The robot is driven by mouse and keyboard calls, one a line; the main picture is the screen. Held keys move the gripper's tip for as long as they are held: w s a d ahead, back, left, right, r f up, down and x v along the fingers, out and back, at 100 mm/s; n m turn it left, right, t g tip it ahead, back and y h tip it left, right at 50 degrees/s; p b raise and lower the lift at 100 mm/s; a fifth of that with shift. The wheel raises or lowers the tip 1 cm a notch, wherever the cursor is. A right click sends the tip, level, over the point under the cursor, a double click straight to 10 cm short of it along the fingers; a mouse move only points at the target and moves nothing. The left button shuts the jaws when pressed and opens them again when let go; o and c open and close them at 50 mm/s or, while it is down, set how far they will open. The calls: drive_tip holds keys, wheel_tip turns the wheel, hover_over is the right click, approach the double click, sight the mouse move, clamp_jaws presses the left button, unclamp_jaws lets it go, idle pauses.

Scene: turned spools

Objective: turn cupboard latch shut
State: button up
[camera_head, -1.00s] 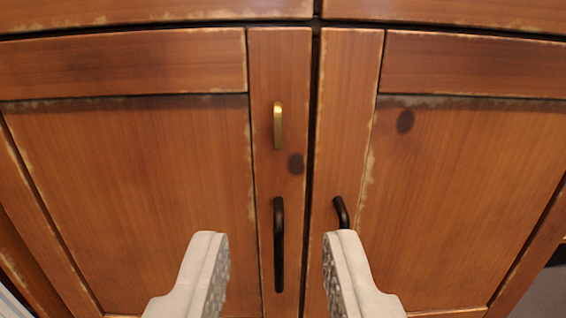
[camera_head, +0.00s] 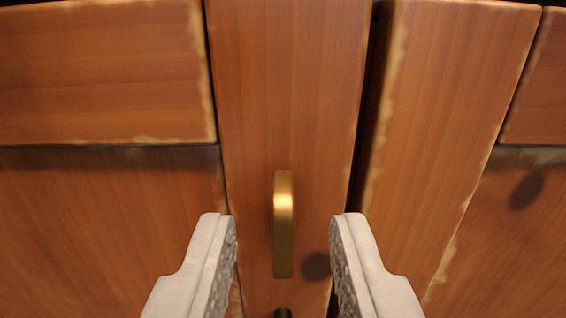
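The brass latch (camera_head: 284,226) stands upright on the inner edge strip of the left cupboard door (camera_head: 285,110). It is a short golden bar, beside the gap between the two doors. My gripper (camera_head: 284,224) is open, with one pale finger to the left of the latch and one to the right. Neither finger appears to touch it. The right cupboard door (camera_head: 440,130) shows no part of the latch across it.
The top of a dark handle (camera_head: 283,313) shows at the bottom edge, below the latch. A dark gap separates the doors. A dark knot (camera_head: 526,192) marks the right door's panel. No loose objects show.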

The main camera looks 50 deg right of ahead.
drive_tip(key=shift+x, duration=1.15)
drive_tip(key=shift+c, duration=0.4)
clamp_jaws()
